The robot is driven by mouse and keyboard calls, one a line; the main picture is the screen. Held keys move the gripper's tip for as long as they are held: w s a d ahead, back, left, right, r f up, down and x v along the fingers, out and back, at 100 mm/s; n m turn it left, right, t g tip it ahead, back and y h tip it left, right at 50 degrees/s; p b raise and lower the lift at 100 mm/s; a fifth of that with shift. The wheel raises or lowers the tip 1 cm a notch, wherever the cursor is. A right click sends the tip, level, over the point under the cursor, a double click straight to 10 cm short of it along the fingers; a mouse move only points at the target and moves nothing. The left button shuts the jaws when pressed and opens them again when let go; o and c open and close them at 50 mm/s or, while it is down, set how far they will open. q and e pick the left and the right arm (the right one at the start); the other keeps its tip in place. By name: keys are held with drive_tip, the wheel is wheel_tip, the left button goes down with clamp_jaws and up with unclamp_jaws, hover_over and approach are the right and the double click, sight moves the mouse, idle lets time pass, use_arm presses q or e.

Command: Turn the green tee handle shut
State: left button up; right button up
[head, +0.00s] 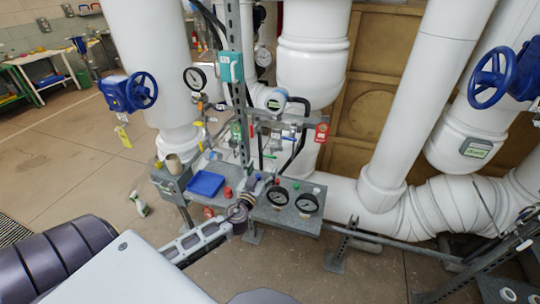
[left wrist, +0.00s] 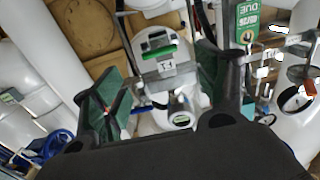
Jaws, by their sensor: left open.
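The green tee handle (left wrist: 160,52) shows in the left wrist view as a short green bar on a pale valve body with a small white tag. In the head view it is too small to pick out surely among the fittings. My left gripper (head: 257,188) is in front of the fittings, above the shelf. In the left wrist view my left gripper (left wrist: 168,103) is open, its two green-padded fingers wide apart. The handle lies beyond the fingertips, in line with the gap. Nothing is held. I cannot make out my right gripper.
Gauges (head: 306,203) and a blue tray (head: 206,184) lie on the grey shelf. A red tag (head: 321,133) hangs right of the fittings. A blue lever (left wrist: 141,108) and a green label (left wrist: 247,14) show near the fingers. Large white pipes (head: 412,100) stand behind.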

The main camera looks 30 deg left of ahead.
sight(269, 157)
use_arm(q)
drive_tip(key=shift+p+x, duration=1.15)
drive_tip(key=shift+x, duration=3.55)
drive_tip(key=shift+c, duration=0.2)
drive_tip(key=c, duration=1)
